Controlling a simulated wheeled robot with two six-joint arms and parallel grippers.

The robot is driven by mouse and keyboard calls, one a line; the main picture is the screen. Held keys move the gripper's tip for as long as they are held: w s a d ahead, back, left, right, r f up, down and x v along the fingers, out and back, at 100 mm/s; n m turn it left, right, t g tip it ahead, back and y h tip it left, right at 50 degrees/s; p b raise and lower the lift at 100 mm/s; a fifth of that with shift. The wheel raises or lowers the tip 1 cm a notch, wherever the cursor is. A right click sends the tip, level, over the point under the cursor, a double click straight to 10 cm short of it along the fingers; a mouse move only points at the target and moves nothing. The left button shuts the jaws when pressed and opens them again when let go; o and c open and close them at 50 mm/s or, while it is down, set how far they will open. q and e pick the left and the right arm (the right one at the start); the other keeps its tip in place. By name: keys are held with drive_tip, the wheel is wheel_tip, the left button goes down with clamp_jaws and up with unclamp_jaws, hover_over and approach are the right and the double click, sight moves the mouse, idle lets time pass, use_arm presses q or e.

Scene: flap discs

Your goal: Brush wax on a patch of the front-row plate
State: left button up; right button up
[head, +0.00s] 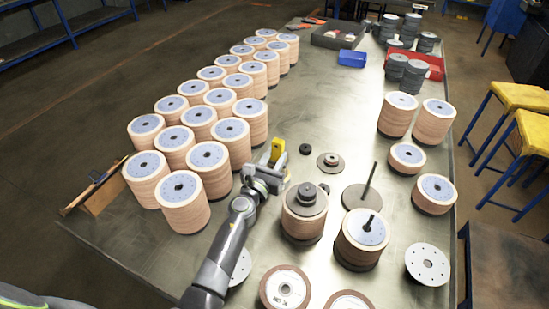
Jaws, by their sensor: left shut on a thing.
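My left gripper (268,173) is shut on a small yellow thing (278,149), held upright between the disc stacks and the middle of the table. I cannot tell whether it is the wax brush; its lower end is hidden by the gripper. Along the near edge are a brown-rimmed round plate (285,288) and a second one (348,302) cut off by the frame. A pale plate with holes (427,264) lies at the right, and another (241,267) is partly behind my left arm. No wax shows clearly. My right gripper is out of view.
Several tall disc stacks (182,203) fill the table's left side. Nearer stacks (303,222) and (362,240) stand at centre, beside a dark plate with an upright rod (367,183). More stacks (398,115) stand at right. A blue bin (352,58) is farther back.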

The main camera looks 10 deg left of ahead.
sight(274, 141)
use_arm(q)
drive_tip(key=shift+f, duration=0.3)
idle(0.9)
wheel_tip(274, 141, up, 7)
drive_tip(key=p, duration=0.7)
drive_tip(key=shift+r, duration=0.2)
drive_tip(key=shift+a+f, duration=0.1)
idle(0.5)
